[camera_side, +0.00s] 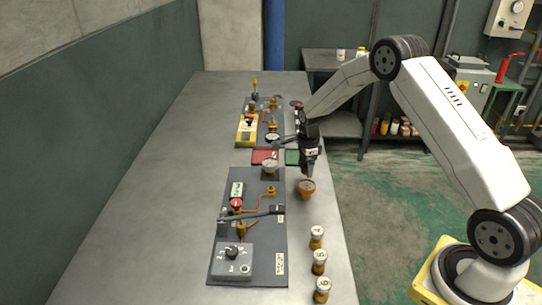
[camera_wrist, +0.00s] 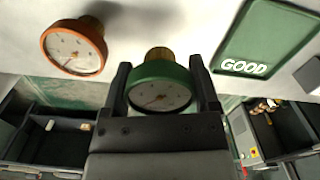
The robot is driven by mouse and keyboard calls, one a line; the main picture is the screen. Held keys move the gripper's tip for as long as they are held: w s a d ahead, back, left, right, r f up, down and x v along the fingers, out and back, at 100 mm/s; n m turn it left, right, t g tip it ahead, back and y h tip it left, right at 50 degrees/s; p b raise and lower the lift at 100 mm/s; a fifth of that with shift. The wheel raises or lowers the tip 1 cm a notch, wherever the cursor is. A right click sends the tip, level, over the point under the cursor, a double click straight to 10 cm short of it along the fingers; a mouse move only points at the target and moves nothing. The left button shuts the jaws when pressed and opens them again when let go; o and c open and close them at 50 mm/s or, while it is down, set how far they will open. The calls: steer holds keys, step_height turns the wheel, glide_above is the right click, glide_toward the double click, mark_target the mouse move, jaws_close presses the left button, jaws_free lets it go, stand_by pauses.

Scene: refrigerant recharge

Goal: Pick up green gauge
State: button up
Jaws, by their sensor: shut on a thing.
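The green gauge (camera_wrist: 160,88), with a white dial and a brass fitting, sits between the two fingers of my gripper (camera_wrist: 159,66) in the wrist view. My gripper is shut on its green rim. In the side view my gripper (camera_side: 308,168) points down near the right part of the bench, and the green gauge cannot be made out there. I cannot tell whether the gauge touches the bench.
An orange gauge (camera_wrist: 74,48) stands close by; it also shows in the side view (camera_side: 306,188). A green GOOD tray (camera_wrist: 262,38) and a red tray (camera_side: 264,156) lie near. Several brass-based gauges (camera_side: 319,262) line the right edge. The bench's left side (camera_side: 150,200) is clear.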

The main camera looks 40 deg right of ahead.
steer(key=s+a+r, duration=0.3)
steer(key=s+r, duration=0.6)
steer(key=s, duration=0.4)
steer(key=shift+a+r, duration=0.2)
steer(key=shift+s, duration=0.1)
stand_by(0.4)
